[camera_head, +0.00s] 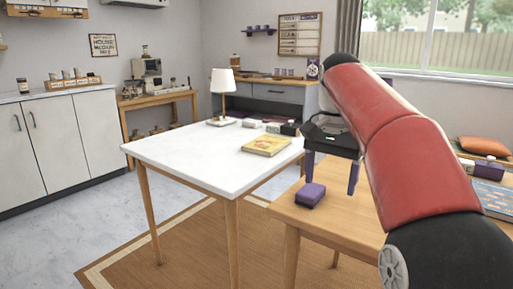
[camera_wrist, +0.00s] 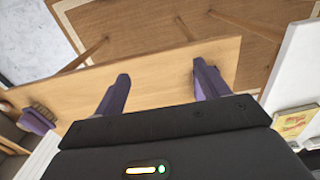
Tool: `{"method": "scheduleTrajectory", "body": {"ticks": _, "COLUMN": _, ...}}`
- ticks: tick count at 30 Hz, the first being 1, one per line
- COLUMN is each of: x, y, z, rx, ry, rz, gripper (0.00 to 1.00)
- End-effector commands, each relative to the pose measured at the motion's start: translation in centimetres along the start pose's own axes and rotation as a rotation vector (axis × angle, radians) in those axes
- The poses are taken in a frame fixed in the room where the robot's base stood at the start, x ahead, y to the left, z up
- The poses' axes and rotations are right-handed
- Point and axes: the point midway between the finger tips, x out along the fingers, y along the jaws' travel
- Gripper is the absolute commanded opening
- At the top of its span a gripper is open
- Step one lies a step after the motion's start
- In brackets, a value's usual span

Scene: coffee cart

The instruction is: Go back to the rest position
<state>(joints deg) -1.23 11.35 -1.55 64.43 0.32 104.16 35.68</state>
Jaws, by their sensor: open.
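My gripper (camera_head: 331,180) hangs over the wooden table on the right in the head view, its two purple fingers apart and pointing down. In the wrist view the fingers of my gripper (camera_wrist: 160,78) are spread, with only bare wood and floor seen between and beyond them. Nothing is held. A purple block (camera_head: 310,194) lies on the wooden table (camera_head: 283,212) near its left end, just below and left of the gripper, and appears apart from it. My red arm hides part of the table behind it.
A white table (camera_head: 190,153) stands to the left with a yellow book (camera_head: 266,145), a lamp (camera_head: 223,88) and small boxes. A blue book (camera_head: 492,198) lies at the right on the wooden table. A purple item with a brown edge (camera_wrist: 38,120) shows in the wrist view. Open floor lies left.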

Motion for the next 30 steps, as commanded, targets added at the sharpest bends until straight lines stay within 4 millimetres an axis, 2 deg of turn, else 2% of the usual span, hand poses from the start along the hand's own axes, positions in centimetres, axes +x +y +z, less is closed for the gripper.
{"method": "scheduleTrajectory", "body": {"ticks": 11, "x": 0.7, "y": 1.9, "z": 2.4, "rx": -0.086, "ry": 0.057, "rz": -0.041, "gripper": 0.74}}
{"method": "scheduleTrajectory", "body": {"ticks": 20, "x": 3.0, "y": 4.7, "z": 6.3, "rx": -0.218, "ry": 0.149, "rz": -0.091, "gripper": 0.74}}
{"method": "scheduleTrajectory", "body": {"ticks": 23, "x": 4.8, "y": 6.3, "z": 8.5, "rx": -0.289, "ry": 0.205, "rz": -0.113, "gripper": 0.74}}
{"method": "scheduleTrajectory", "body": {"ticks": 30, "x": 12.2, "y": 10.7, "z": 14.6, "rx": -0.492, "ry": 0.369, "rz": -0.149, "gripper": 0.74}}
